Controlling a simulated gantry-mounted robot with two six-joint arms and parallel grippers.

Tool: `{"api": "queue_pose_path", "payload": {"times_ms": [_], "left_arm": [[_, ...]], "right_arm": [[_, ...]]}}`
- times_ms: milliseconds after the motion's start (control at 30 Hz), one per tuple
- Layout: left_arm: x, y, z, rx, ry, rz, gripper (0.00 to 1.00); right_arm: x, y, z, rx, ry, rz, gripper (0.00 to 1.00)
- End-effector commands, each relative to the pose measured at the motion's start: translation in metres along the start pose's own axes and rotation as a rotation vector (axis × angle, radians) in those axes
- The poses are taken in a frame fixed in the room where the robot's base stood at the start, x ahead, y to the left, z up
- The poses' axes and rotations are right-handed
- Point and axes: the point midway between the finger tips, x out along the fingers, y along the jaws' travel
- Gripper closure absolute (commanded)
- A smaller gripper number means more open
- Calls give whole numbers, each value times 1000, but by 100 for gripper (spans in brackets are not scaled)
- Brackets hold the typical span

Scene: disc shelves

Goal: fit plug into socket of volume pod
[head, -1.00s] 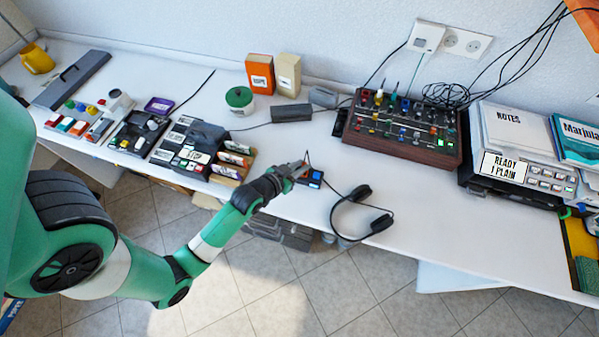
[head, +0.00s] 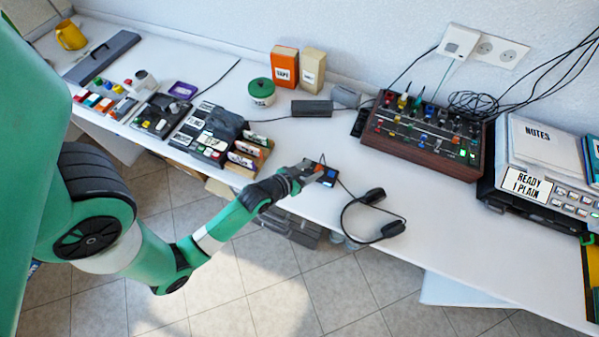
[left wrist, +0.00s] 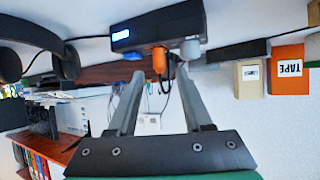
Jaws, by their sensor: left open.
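The volume pod (head: 327,176) is a small black box with a blue display near the desk's front edge. It shows large at the top of the left wrist view (left wrist: 150,30). The orange plug (left wrist: 159,58) points at the pod's side, beside a blue part and a grey knob-like part; I cannot tell whether it is in a socket. A dark cable runs from the plug. My left gripper (head: 313,168) is beside the pod. In the left wrist view its fingers (left wrist: 160,75) are apart, one on each side of the plug. My right gripper is not in view.
Black headphones (head: 372,214) lie right of the pod, at the front edge. A brown mixer (head: 425,152) stands behind to the right. A label-covered dark unit (head: 205,140) is at left, with a black adapter (head: 312,108) behind. The desk (head: 440,240) is clear in front of the mixer.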

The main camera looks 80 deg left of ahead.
Motion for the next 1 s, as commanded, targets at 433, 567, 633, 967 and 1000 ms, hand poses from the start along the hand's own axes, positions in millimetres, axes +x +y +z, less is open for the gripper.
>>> {"api": "queue_pose_path", "payload": {"times_ms": [433,567,633,967,1000], "left_arm": [[-93,0,-2,0,-1,0,50],[-98,0,-1,0,-1,0,50],[-98,0,-1,0,0,0,50],[-93,3,-13,4,25,9,50],[-88,7,-27,9,53,19,50]], "right_arm": [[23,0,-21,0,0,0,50],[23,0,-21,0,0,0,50],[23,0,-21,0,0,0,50],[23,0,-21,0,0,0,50],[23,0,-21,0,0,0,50]]}}
